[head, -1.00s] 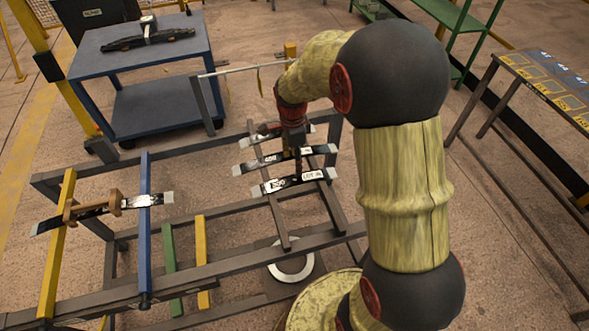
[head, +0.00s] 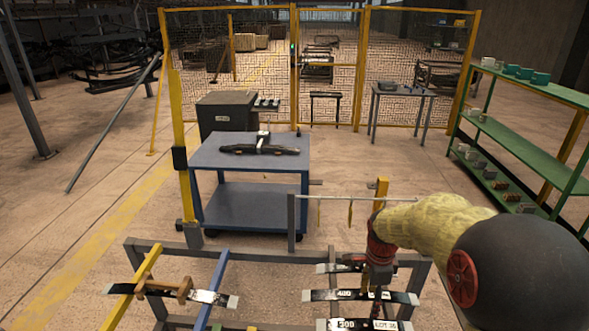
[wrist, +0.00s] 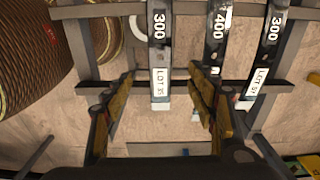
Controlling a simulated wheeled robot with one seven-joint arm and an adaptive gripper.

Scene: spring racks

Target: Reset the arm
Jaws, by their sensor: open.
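My gripper (wrist: 160,85) is open and empty in the wrist view, its two yellow-and-black fingers apart. It hangs above the rack with the labelled leaf springs. The spring marked 300 with a LOT 35 label (wrist: 159,50) shows beyond and between the fingers. The spring marked 400 (wrist: 218,35) and another marked 300 (wrist: 270,45) lie to its right. In the head view my arm comes in from the right and bends down over these springs. The 400 spring (head: 360,295) lies across the rack there. The fingertips are hidden in the head view.
A blue cart (head: 250,150) with a dark spring on top stands behind the rack (head: 265,256). Another spring (head: 165,290) lies on the rack's left side. Green shelves (head: 525,150) stand at right. A yellow mesh fence (head: 395,60) closes the back. Open floor lies at left.

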